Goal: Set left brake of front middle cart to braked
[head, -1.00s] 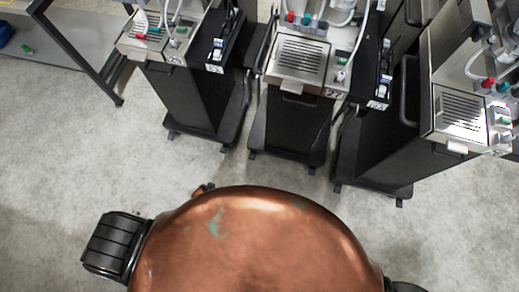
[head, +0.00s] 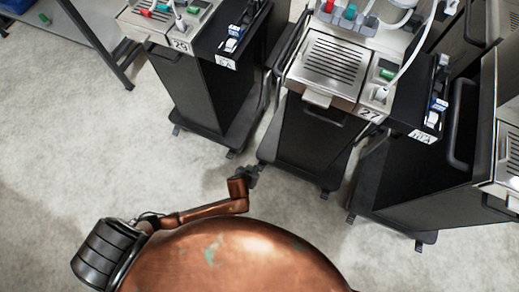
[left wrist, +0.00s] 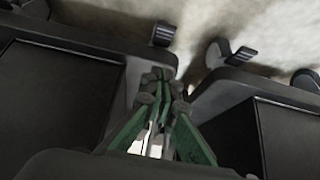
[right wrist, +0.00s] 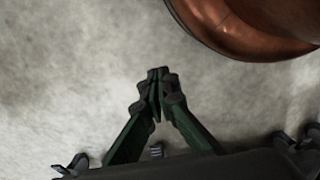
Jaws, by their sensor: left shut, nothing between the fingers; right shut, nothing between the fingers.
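The front middle cart (head: 315,135), labelled 27, is black with a steel drip tray on top. Its right front caster (head: 325,194) shows in the head view; its left front caster is hard to make out beside my left gripper (head: 251,173). That gripper is shut and empty, low by the cart's left front corner. In the left wrist view, the left brake pedal (left wrist: 163,34) appears just beyond the shut fingers (left wrist: 160,82), seemingly apart from them. Its setting is not clear. My right gripper (right wrist: 158,82) is shut and empty over bare floor.
The left cart (head: 200,90), labelled 29, stands close by, with its right caster pedal (left wrist: 240,56) near my left gripper. A right cart (head: 420,185) stands on the other side. A grey table (head: 75,35) is at the upper left. Floor in front is clear.

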